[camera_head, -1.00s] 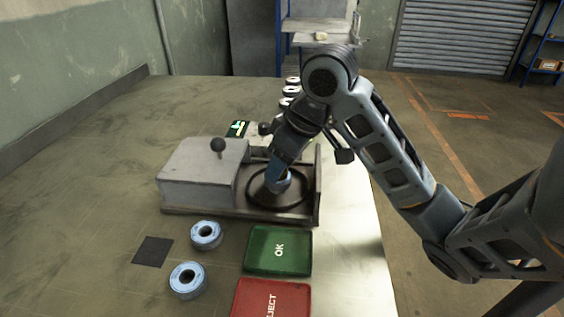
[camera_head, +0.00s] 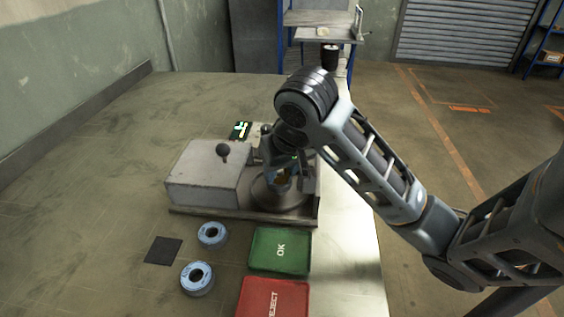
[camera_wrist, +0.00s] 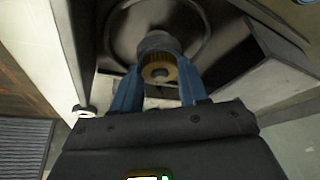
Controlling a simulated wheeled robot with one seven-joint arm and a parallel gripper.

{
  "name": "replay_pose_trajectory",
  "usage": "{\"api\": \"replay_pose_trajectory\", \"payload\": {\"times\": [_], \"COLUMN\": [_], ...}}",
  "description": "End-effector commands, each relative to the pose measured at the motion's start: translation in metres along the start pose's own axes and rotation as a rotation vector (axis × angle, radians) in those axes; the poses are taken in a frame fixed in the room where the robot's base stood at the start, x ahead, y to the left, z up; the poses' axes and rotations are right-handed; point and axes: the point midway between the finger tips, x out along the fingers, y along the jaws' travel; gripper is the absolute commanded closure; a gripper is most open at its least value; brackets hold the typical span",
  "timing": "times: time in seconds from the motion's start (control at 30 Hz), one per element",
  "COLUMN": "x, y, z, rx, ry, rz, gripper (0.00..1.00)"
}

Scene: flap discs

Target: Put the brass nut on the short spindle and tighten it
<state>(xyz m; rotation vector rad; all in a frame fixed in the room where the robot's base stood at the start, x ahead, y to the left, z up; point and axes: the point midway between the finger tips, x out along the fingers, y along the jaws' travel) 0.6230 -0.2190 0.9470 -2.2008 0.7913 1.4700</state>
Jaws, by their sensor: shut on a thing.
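My gripper (camera_head: 281,178) is over the round plate of the grey machine (camera_head: 207,178), pointing down. In the wrist view its two blue fingers (camera_wrist: 158,66) are shut on the brass nut (camera_wrist: 160,73), one on each side. The nut has a toothed-looking edge and a dark hole. A short grey cylinder (camera_wrist: 157,42), apparently the spindle, stands just beyond the nut near the middle of the plate's dark ring. The nut overlaps it in view; I cannot tell whether it is threaded on or only close to it.
Two blue-topped discs (camera_head: 212,234) (camera_head: 197,278) lie in front of the machine beside a dark square (camera_head: 163,250). A green OK tray (camera_head: 280,250) and a red REJECT tray (camera_head: 272,298) are to their right. A black knob (camera_head: 223,149) stands up from the machine.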

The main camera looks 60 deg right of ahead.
Motion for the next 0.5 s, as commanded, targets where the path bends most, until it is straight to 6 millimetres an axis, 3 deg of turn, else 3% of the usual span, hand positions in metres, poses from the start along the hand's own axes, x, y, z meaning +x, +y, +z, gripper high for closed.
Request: {"api": "replay_pose_trajectory", "payload": {"times": [0.5], "x": [-0.0007], "y": [-0.0032], "z": [0.0], "rx": [0.312], "ry": [-0.006], "rz": [0.13], "gripper": [0.96]}}
